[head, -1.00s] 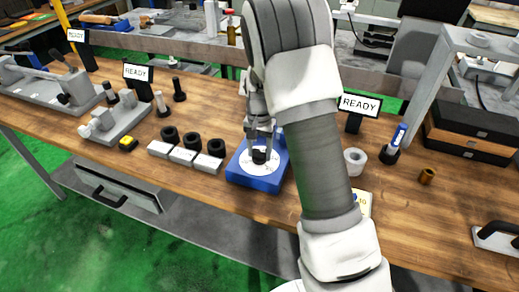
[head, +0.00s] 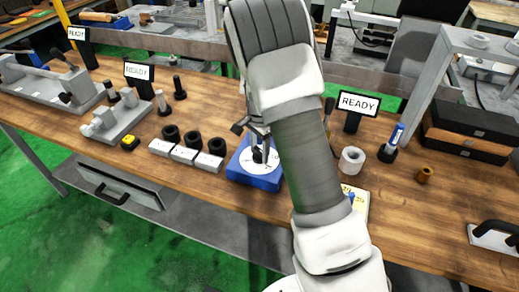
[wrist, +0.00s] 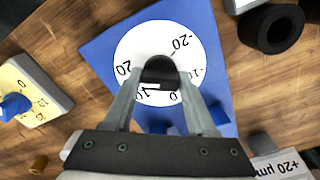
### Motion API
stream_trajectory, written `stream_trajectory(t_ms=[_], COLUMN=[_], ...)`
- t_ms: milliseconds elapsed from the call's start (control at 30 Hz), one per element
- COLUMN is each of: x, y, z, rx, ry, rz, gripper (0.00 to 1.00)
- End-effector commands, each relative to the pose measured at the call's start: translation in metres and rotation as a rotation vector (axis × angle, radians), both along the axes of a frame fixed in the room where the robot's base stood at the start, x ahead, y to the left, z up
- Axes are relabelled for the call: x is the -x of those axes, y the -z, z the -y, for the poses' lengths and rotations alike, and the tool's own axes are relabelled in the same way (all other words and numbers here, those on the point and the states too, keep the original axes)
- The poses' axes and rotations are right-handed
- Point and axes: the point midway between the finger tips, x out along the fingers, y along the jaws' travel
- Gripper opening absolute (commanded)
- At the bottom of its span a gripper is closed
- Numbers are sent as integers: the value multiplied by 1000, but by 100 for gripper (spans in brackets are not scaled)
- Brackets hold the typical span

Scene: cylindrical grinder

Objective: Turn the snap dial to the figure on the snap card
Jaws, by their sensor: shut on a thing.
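The snap dial is a blue block (head: 254,180) with a white round face (wrist: 135,50) and a black knob (wrist: 160,70). Figures on the face run from -20 through 0 to 20. My gripper (wrist: 160,84) has a finger on either side of the knob and is shut on it. A small pale mark shows at the knob's lower edge, near the 10; I cannot tell its exact reading. A pale card (wrist: 280,165) reading "+20 µm" shows at the lower right of the wrist view, partly cut off. In the head view my arm hides part of the dial.
A yellow plate with a blue knob (wrist: 14,106) stands beside the dial. Black rings (head: 216,146) and white blocks (head: 209,162) stand left of it. A white ring (head: 351,160), a brass bushing (head: 425,173) and a READY sign (head: 357,104) are to the right.

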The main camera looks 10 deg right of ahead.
Motion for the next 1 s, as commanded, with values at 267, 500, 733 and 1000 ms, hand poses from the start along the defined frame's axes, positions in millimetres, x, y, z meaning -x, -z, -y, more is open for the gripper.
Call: stream_trajectory(t_ms=[267,500,733,1000], x=[-1,-1,0,-1], y=[-1,-1,0,-16], z=[0,0,0,0], rx=[0,0,0,0], ry=[7,6,5,3], rz=[3,3,1,3], gripper=[2,79,85,85])
